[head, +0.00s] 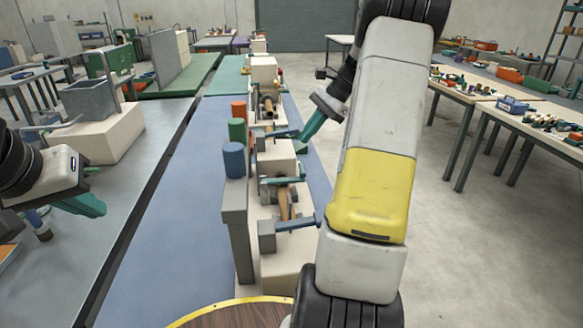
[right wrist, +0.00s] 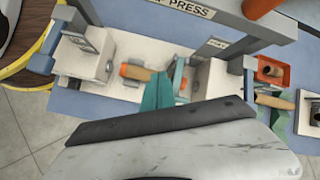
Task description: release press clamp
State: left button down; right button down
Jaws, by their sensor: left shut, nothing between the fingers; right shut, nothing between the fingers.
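A press station of cream blocks (head: 277,152) runs along the blue bench, with grey-blue levers and wooden rollers. In the right wrist view a grey frame (right wrist: 215,16) above it reads "PRESS". Below the frame a wooden roller (right wrist: 136,73) lies between two cream blocks, and it also shows in the head view (head: 284,206). I cannot tell which lever is the press clamp. My right gripper (head: 304,142) is shut and empty, its teal fingers at the station's right side; they also show in the right wrist view (right wrist: 157,92), beside the roller. My left gripper (head: 98,208) is shut and empty over the grey table at left.
Blue (head: 233,160), green (head: 236,130) and red (head: 239,110) cylinders stand along the station's left side. A grey bin (head: 90,100) sits on a cream block at left. A round wooden table (head: 228,315) is in front.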

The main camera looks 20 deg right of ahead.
jog(key=w+d+f+m+y, duration=0.2)
jog(key=d+f+m, duration=0.3)
jog(key=d+f, duration=0.5)
jog(key=shift+d+f+m+t+y, duration=0.3)
jog(key=shift+d+f+t+y, duration=0.1)
jog(key=shift+d, duration=0.2)
jog(key=x, duration=1)
jog(key=shift+r, duration=0.1)
